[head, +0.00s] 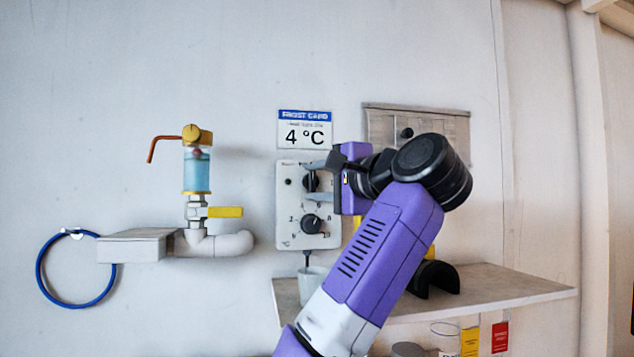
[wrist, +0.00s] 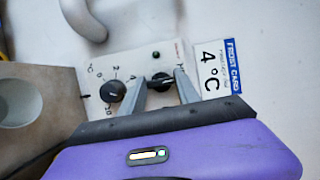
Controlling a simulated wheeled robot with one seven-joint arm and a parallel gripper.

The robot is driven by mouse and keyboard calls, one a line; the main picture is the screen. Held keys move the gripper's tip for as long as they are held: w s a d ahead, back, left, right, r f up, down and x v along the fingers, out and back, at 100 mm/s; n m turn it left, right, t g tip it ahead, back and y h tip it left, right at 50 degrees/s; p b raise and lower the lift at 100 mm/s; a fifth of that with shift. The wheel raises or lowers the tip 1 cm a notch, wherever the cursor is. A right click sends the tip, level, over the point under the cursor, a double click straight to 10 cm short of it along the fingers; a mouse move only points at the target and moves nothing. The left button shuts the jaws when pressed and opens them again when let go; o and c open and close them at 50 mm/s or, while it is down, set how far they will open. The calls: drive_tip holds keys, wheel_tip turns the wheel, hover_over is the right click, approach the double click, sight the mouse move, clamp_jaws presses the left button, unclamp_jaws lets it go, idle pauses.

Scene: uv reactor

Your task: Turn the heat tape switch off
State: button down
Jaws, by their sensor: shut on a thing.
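A pale control box (head: 287,215) is fixed to the wall below a "FROST CARD 4 °C" sign. It carries an upper black knob (head: 311,181), which I take for the heat tape switch, and a lower black dial (head: 311,224) ringed with numbers. My gripper (head: 312,182) reaches in from the right, with one finger above and one below the upper knob. In the wrist view the fingers are closed on the sides of that knob (wrist: 160,82), partly hiding it and its markings. A small lamp (wrist: 155,54) looks dark.
The sign (head: 305,129) is just above the box. A shelf (head: 500,290) runs below my arm, with a pale cup (head: 311,285) under the box. Left are a pipe with a yellow-handled valve (head: 225,212) and a blue hose loop (head: 42,270). A grey panel (head: 385,122) is behind my wrist.

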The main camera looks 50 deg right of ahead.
drive_tip(key=c, duration=0.9)
unclamp_jaws()
drive_tip(key=shift+a, duration=0.15)
drive_tip(key=b+v, duration=0.2)
drive_tip(key=v, duration=0.5)
drive_tip(key=shift+s, duration=0.4)
